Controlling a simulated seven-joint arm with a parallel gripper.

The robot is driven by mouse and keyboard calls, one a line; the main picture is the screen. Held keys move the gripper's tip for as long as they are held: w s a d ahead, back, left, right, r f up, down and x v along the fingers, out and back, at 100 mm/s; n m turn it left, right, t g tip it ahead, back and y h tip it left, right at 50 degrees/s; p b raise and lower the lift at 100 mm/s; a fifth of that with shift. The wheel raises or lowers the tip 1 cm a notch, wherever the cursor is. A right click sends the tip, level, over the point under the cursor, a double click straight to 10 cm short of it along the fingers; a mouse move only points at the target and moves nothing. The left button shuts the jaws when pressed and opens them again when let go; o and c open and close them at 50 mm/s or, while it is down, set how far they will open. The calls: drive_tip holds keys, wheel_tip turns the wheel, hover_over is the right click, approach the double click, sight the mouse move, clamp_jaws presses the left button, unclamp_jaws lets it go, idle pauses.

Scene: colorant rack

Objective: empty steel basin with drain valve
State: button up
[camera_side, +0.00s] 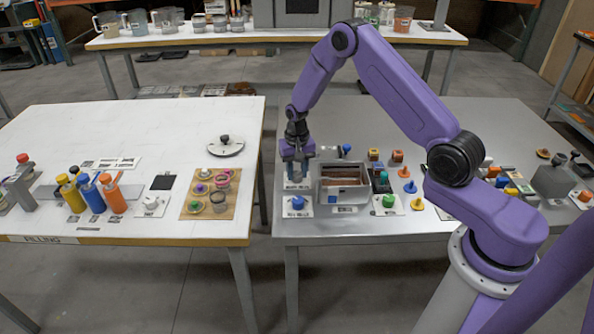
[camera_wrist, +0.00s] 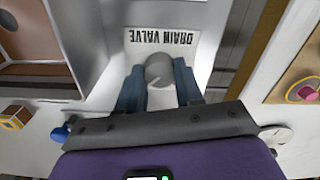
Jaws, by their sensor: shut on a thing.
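The steel basin (camera_side: 343,197) stands near the left edge of the metal table in the side view, with reddish-brown contents inside. Part of it shows at the upper left of the wrist view (camera_wrist: 40,87). My gripper (camera_side: 297,172) is just left of the basin, pointing down. In the wrist view, its blue fingers (camera_wrist: 160,84) are shut on a round grey knob (camera_wrist: 158,68), the drain valve. The knob sits on a white plate labelled DRAIN VALVE (camera_wrist: 160,38). The side view mostly hides the knob behind the fingers.
Small coloured blocks and pegs lie farther right. A gap separates this table from the white table (camera_side: 120,125) at left, which holds bottles and a wooden board (camera_side: 208,208).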

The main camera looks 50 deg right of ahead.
sight(297, 174)
drive_tip(key=o, duration=1)
drive_tip(key=shift+o, duration=0.2)
drive_tip(key=shift+r, duration=0.1)
wheel_tip(297, 174, up, 17)
drive_tip(key=shift+r, duration=0.15)
